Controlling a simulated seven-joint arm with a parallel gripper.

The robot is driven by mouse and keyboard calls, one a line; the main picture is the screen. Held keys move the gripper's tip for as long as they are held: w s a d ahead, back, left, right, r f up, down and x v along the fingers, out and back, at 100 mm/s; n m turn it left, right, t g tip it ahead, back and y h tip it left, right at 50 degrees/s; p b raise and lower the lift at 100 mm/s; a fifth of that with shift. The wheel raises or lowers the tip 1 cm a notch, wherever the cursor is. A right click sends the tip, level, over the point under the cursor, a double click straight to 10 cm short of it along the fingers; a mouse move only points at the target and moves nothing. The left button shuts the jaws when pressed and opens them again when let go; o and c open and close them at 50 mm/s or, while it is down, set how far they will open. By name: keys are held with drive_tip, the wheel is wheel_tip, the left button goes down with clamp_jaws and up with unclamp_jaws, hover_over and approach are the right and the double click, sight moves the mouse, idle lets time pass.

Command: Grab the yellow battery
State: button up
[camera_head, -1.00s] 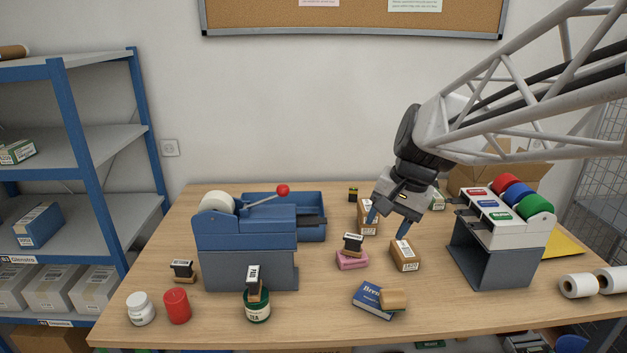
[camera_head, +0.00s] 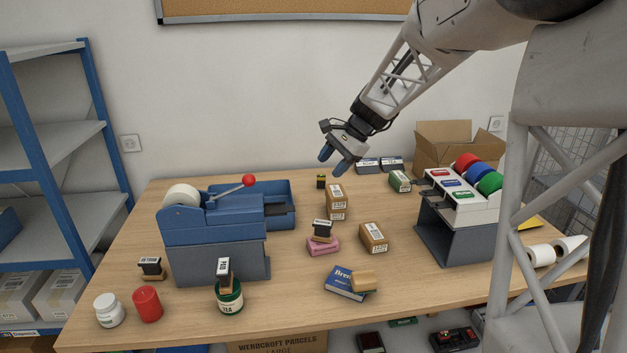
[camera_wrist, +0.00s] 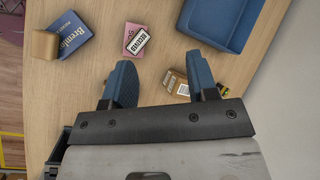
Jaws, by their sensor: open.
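The yellow battery (camera_head: 321,181), small with a dark part, stands toward the back of the table, just right of the blue tray. In the wrist view a small yellow patch of it (camera_wrist: 222,88) shows to the right of the right finger. My gripper (camera_head: 333,160) is open and empty, raised above the back of the table near the battery and apart from it. In the wrist view the blue fingers of my gripper (camera_wrist: 160,65) are spread, with nothing held between them.
A brown carton (camera_head: 336,203) stands close in front of the battery, to its right. The blue tray (camera_head: 281,192) of the lever machine is at its left. A stamp on a pink block (camera_head: 323,246) and another carton (camera_head: 373,237) lie nearer the front.

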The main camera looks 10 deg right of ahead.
drive_tip(key=w+d+f+m+y, duration=0.2)
drive_tip(key=w+f, duration=0.2)
drive_tip(key=w, duration=0.6)
drive_tip(key=w+d+f+m+y, duration=0.1)
drive_tip(key=w+f+m, duration=0.25)
drive_tip(key=w, duration=0.55)
drive_tip(key=m+t+y, duration=0.2)
drive_tip(key=m+y, duration=0.1)
drive_tip(key=m, duration=0.1)
approach(317, 187)
drive_tip(key=shift+w+a+r, duration=0.4)
drive_tip(key=shift+r, duration=0.15)
drive_tip(key=shift+w+a+r, duration=0.35)
drive_tip(key=shift+a+r, duration=0.05)
drive_tip(key=shift+r, duration=0.2)
drive_tip(key=shift+x, duration=1.25)
drive_tip(key=shift+a, duration=0.1)
drive_tip(key=shift+r+x, duration=0.1)
drive_tip(key=shift+x, duration=1.15)
drive_tip(key=shift+r+x, duration=0.15)
drive_tip(key=shift+x, duration=1.1)
drive_tip(key=shift+a, duration=0.15)
